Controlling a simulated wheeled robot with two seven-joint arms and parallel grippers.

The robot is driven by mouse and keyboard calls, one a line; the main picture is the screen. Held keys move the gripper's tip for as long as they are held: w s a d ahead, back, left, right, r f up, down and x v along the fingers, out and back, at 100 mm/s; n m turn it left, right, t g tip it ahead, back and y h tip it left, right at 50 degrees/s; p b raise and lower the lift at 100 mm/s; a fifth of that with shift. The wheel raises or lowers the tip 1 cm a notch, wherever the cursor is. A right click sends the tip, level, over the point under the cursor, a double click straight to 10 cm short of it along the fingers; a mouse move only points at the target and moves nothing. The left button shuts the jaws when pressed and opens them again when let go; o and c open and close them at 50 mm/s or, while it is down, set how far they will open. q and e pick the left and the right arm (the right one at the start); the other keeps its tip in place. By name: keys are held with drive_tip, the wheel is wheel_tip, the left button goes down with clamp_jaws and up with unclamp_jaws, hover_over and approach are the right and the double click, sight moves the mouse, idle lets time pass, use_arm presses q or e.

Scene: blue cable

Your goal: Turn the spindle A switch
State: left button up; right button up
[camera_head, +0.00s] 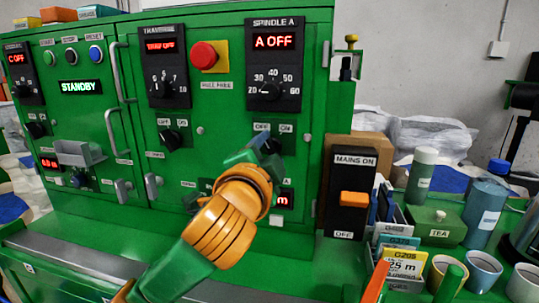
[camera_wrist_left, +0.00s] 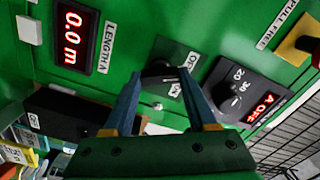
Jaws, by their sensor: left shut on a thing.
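The spindle A switch (camera_wrist_left: 158,68) is a black knob on the green machine front, with OFF and ON labels beside it. In the head view it sits below the SPINDLE A panel (camera_head: 273,65), whose red display reads A OFF. My left gripper (camera_wrist_left: 163,80) is shut on the switch, one blue-grey finger on each side of it. In the head view my left gripper (camera_head: 262,150) and orange wrist cover most of the switch, so its exact angle is hard to tell. My right gripper is not in view.
A red button (camera_head: 204,55) on a yellow plate and the TRAVERSE panel (camera_head: 163,67) are to the left. A MAINS box (camera_head: 349,162) with an orange rocker stands right of my wrist. Bottles, cups and a green TEA tin (camera_head: 436,226) crowd the right side.

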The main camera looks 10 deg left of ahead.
use_arm(q)
drive_tip(key=shift+n, duration=0.4)
drive_tip(key=o, duration=1.4)
drive_tip(key=shift+c, duration=0.2)
drive_tip(key=shift+s+b, duration=0.3)
drive_tip(key=shift+s, duration=0.05)
drive_tip(key=s+b, duration=0.2)
drive_tip(key=s, duration=0.4)
drive_tip(key=shift+s, duration=0.2)
